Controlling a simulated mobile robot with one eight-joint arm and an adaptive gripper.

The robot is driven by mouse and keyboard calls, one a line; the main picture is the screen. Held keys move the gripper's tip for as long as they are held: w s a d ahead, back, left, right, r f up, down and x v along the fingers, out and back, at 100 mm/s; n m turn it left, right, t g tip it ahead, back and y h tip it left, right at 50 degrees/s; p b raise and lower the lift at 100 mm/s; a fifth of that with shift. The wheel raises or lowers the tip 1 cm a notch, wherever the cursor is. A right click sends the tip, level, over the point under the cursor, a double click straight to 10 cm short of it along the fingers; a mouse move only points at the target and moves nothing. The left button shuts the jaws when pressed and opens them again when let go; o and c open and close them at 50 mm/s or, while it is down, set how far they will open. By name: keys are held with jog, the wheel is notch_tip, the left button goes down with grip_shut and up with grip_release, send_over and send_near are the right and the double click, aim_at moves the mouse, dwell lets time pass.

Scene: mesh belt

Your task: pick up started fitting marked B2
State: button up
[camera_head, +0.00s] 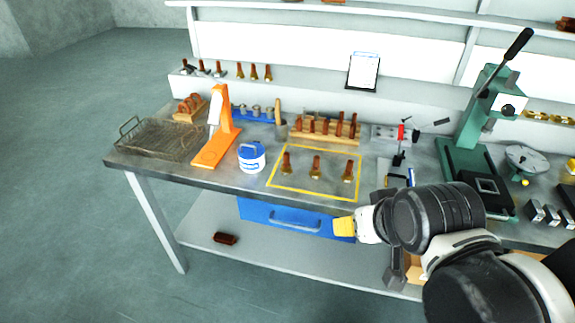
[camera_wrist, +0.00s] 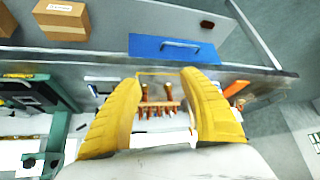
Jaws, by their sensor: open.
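Three copper-and-brass fittings stand upright inside a yellow outlined area on the bench: a left one (camera_head: 286,163), a middle one (camera_head: 316,166) and a right one (camera_head: 348,171). No B2 mark is readable on any of them. My gripper (camera_head: 344,227) is in front of the bench edge, near the blue drawer, apart from the fittings. In the wrist view my gripper (camera_wrist: 162,82) has its two yellow fingers spread wide with nothing held. Small fittings (camera_wrist: 168,91) show between the fingers, farther off; the fingers may hide others.
A wooden rack (camera_head: 325,134) of copper pieces stands behind the outlined area. A blue-white tub (camera_head: 252,157), an orange stand (camera_head: 218,130) and a wire basket (camera_head: 158,139) are to the left. A green press (camera_head: 478,140) is to the right. The blue drawer (camera_head: 290,218) hangs under the benchtop.

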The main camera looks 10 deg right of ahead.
jog(key=shift+c, duration=0.4)
jog(key=w+a+m+t+y, duration=0.1)
jog(key=w+a+m, duration=0.1)
jog(key=w+m, duration=0.55)
jog(key=w+a+m+t+y, duration=0.1)
jog(key=w+a+m, duration=0.2)
jog(key=w+m, duration=0.4)
jog(key=m+t+y, duration=0.2)
jog(key=m+t, duration=0.1)
jog(key=m, duration=1.4)
send_near(288, 160)
jog(key=shift+a+f+m+t+p, duration=0.2)
jog(key=shift+a+m+t+p, duration=0.15)
jog(key=shift+p, duration=0.1)
jog(key=shift+w+a+f+m, duration=0.15)
jog(key=shift+w+f+m, duration=0.2)
jog(key=shift+w, duration=0.1)
jog(key=b+x, duration=0.1)
jog(key=x, duration=0.2)
jog(key=b+x, duration=0.1)
jog(key=x, duration=0.2)
jog(key=b+x, duration=0.1)
jog(key=x, duration=0.2)
jog(key=shift+w+f, duration=0.15)
jog(key=shift+w, duration=0.25)
